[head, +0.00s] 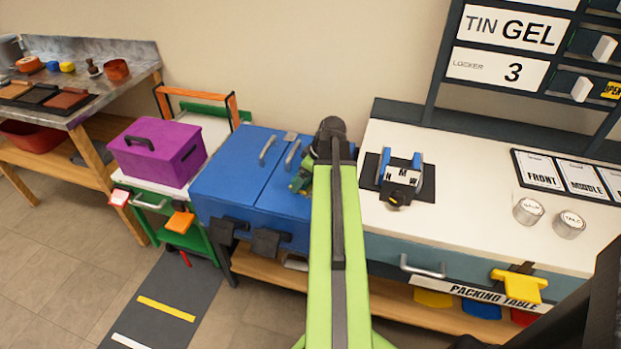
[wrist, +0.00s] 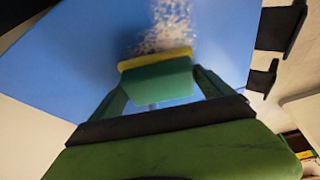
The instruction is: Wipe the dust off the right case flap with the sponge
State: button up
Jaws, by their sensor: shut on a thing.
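The blue case (head: 215,180) stands mid-left in the head view, with two lid flaps, each with a grey handle. Its right flap (head: 285,198) is partly hidden by my arm. In the wrist view a blue flap surface (wrist: 75,60) fills the top, with a pale speckled dust patch (wrist: 172,22) on it. My gripper (head: 301,184) is over the right flap, shut on the sponge (wrist: 157,78), which has a green body and a yellow edge. The yellow edge is at the lower border of the dust. I cannot tell whether it touches the flap.
The white packing table (head: 460,220) is to the right, with a blue-handled device (head: 402,178) and two round tins (head: 528,211). A purple box (head: 158,150) stands on a green cart to the left. Dark latches (head: 268,242) hang at the case's front. Floor is free at front left.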

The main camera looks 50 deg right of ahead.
jog(key=shift+w+a+f, duration=0.1)
jog(key=shift+w+a, duration=0.2)
jog(key=shift+w, duration=0.4)
jog(key=shift+f, duration=0.2)
jog(key=shift+s+d+r, duration=0.1)
jog(key=shift+s+d, duration=0.25)
jog(key=shift+s, duration=0.5)
jog(key=shift+s+d+r, duration=0.1)
jog(key=shift+s+d, duration=0.25)
jog(key=shift+s, duration=0.5)
jog(key=shift+s+d+f, duration=0.1)
jog(key=shift+s+d, duration=0.15)
jog(key=shift+s, duration=0.35)
jog(key=shift+s+d+f, duration=0.1)
jog(key=shift+s+d, duration=0.15)
jog(key=shift+s, duration=0.3)
jog(key=shift+s+d, duration=0.25)
jog(key=shift+s, duration=0.35)
